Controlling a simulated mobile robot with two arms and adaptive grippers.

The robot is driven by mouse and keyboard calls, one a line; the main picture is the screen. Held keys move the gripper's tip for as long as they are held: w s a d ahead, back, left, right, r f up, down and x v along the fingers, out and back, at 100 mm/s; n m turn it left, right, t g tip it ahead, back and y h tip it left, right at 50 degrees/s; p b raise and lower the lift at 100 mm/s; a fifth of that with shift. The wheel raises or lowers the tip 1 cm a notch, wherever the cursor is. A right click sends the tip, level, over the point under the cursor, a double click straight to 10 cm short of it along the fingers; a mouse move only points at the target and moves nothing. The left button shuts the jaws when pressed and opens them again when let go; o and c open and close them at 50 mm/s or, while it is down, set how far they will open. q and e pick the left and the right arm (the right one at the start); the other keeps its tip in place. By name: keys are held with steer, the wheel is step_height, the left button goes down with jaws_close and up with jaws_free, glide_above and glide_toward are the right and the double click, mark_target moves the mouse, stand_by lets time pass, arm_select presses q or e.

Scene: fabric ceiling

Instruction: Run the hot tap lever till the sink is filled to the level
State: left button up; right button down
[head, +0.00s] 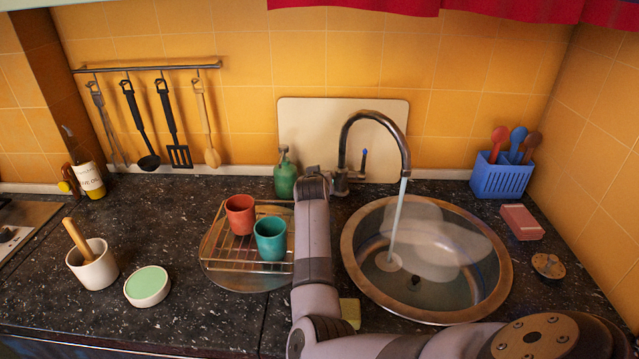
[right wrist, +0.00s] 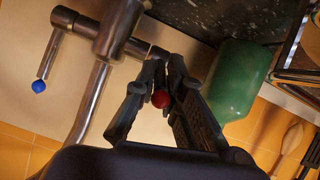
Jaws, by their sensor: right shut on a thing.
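The round metal sink (head: 352,262) sits in the dark counter. A water stream (head: 398,215) falls into it from the curved tap spout (head: 375,117). My arm hides this in the head view.
A green soap bottle (head: 285,178) stands close left of my right wrist. A rack (head: 222,252) with a red cup (head: 240,214) and a teal cup (head: 270,238) is left of my arm. A blue utensil holder (head: 500,177) and pink sponge (head: 521,222) are right of the sink.

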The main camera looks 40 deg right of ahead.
steer(key=shift+a+f+t+b, duration=0.15)
steer(key=shift+f+t+b, duration=0.25)
steer(key=shift+b, duration=0.1)
steer(key=c, duration=1.7)
jaws_free()
steer(key=shift+r, duration=0.1)
steer(key=shift+o, duration=0.2)
step_height(320, 180, up, 10)
